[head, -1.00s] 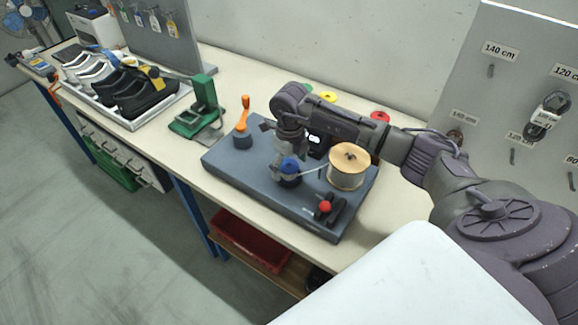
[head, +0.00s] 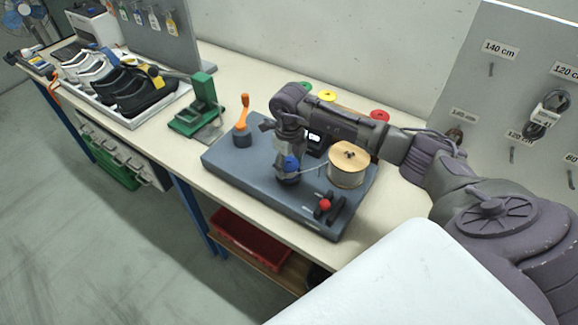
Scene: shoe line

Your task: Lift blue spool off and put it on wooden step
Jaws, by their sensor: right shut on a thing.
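The blue spool (head: 291,163) is small and sits at the tip of my right gripper (head: 288,156), over the grey machine base (head: 233,168). My right gripper points down and is shut on the blue spool, hiding part of it. A dark, short holder shows just below the spool; whether they still touch is unclear. A light thread runs from near the spool to a large wooden reel (head: 349,166) on its right. The wooden step (head: 351,109) shows as a brown strip behind my right arm, mostly hidden. My left gripper is out of view.
Green (head: 305,86), yellow (head: 327,95) and red (head: 380,115) spools stand at the back by the wall, partly behind my arm. An orange-handled crank (head: 242,116) and a red-knobbed lever (head: 325,204) rise from the base. A green device (head: 201,104) stands to the left.

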